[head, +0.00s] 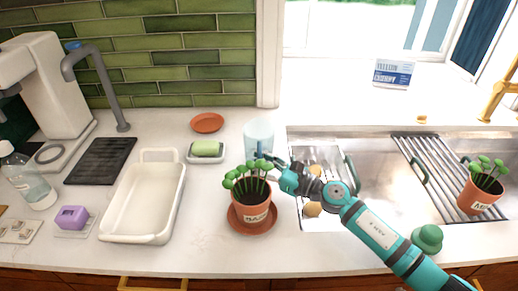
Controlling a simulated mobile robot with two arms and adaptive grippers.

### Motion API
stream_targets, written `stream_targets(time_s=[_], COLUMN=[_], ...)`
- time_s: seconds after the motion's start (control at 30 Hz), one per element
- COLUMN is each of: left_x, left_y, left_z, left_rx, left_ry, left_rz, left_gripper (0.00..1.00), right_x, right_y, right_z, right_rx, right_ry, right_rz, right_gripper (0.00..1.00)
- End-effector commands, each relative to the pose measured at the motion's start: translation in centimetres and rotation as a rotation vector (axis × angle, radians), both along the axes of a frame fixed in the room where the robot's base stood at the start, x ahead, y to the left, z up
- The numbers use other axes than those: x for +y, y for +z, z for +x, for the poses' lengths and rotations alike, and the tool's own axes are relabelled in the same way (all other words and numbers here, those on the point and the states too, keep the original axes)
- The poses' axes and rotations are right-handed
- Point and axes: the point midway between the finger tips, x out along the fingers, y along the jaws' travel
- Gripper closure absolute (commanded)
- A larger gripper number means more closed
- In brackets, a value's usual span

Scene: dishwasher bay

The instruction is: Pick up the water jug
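A pale blue, see-through vessel (258,132), which looks like the water jug, stands on the counter left of the sink. A potted plant in front hides its lower part. My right gripper (268,161) reaches in from the lower right, at the jug's lower right side and just behind the plant's leaves. Its fingertips are small and partly hidden, so I cannot tell whether they are open or shut, or touch the jug. My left gripper is not in view.
The potted plant (252,204) on its saucer stands close in front of the gripper. A green soap bar (206,149) on a dish is left of the jug. A white basin (110,218) is further left. The sink (375,190) with a rack (437,165) lies right.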

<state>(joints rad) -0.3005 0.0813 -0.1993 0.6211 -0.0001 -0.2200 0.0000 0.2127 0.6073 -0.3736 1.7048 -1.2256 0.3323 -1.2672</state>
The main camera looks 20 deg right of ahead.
Motion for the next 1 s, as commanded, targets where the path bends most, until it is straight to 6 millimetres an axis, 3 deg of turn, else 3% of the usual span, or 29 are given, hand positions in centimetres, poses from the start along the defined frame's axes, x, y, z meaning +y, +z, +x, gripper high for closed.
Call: stream_targets(time_s=[0.1, 0.27, 1.0], left_x=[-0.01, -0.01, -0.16], left_y=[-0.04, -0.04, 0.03], left_z=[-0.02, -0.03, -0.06], left_rx=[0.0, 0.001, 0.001], left_ry=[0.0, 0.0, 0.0], left_rz=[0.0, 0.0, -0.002], left_gripper=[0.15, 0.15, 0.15], right_x=[-0.03, -0.03, -0.03], right_y=[-0.03, -0.01, 0.2], right_z=[-0.03, -0.04, -0.05], right_rx=[0.0, 0.0, 0.001], right_ry=[0.0, 0.0, 0.001], right_rz=[0.0, 0.0, 0.001], right_gripper=[0.79, 1.0, 1.0])
